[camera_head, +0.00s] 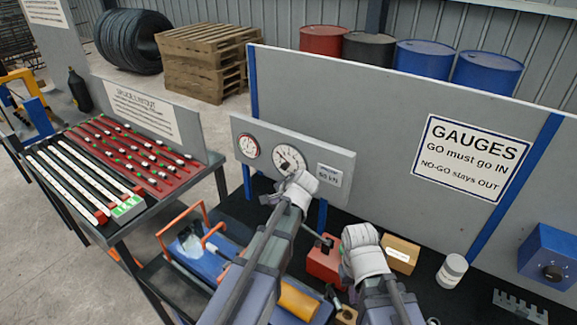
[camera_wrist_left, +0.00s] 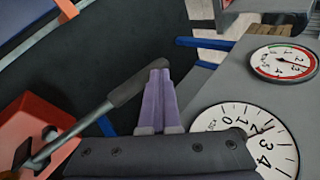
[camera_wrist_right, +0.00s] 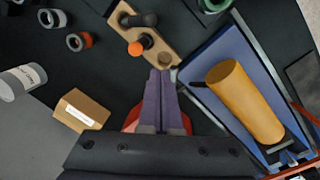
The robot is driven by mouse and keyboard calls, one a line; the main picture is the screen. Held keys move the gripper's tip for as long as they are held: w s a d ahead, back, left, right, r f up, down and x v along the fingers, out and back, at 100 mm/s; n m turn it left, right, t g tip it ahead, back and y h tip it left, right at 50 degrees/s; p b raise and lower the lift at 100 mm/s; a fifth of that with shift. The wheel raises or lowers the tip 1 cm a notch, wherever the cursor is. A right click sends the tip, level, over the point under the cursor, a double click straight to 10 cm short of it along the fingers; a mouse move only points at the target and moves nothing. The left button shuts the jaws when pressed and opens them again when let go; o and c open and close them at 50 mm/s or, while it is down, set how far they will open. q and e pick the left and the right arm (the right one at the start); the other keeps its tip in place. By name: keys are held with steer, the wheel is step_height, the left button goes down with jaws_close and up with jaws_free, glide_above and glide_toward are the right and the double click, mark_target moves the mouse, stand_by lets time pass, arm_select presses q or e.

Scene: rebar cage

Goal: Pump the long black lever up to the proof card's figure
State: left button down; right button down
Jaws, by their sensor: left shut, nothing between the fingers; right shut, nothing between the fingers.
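The red pump (camera_head: 325,262) stands on the dark bench and also shows at lower left in the left wrist view (camera_wrist_left: 45,125). Its long lever has a pale rod and a black grip (camera_wrist_left: 140,83). My left gripper (camera_wrist_left: 160,72) is shut and empty, with its fingertips right at the grip's end; I cannot tell if they touch. In the head view my left gripper (camera_head: 297,186) covers much of the lever. The large dial (camera_head: 289,160) and proof card (camera_head: 329,175) are on the grey panel; its needle is hard to read. My right gripper (camera_wrist_right: 161,76) is shut and empty above the bench.
An orange cylinder (camera_wrist_right: 245,102) lies on a blue tray beside my right gripper. A wooden block (camera_wrist_right: 145,35) with pegs and a cardboard box (camera_wrist_right: 83,108) are nearby. A smaller dial (camera_head: 249,147) is on the panel. A white jar (camera_head: 452,270) stands to the right.

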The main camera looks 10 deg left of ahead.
mark_target(274, 206)
arm_select(q)
steer(key=shift+a+f+b, duration=0.1)
steer(key=shift+f+b, duration=0.55)
steer(key=shift+w+a+f+b, duration=0.1)
steer(key=shift+a+f+b, duration=0.05)
steer(key=shift+f+b, duration=0.55)
steer(key=shift+a+f+b, duration=0.1)
steer(key=shift+f+b, duration=0.6)
steer(key=shift+f, duration=0.1)
steer(key=shift+f+b, duration=0.6)
steer(key=shift+b, duration=0.05)
steer(key=shift+f, duration=0.1)
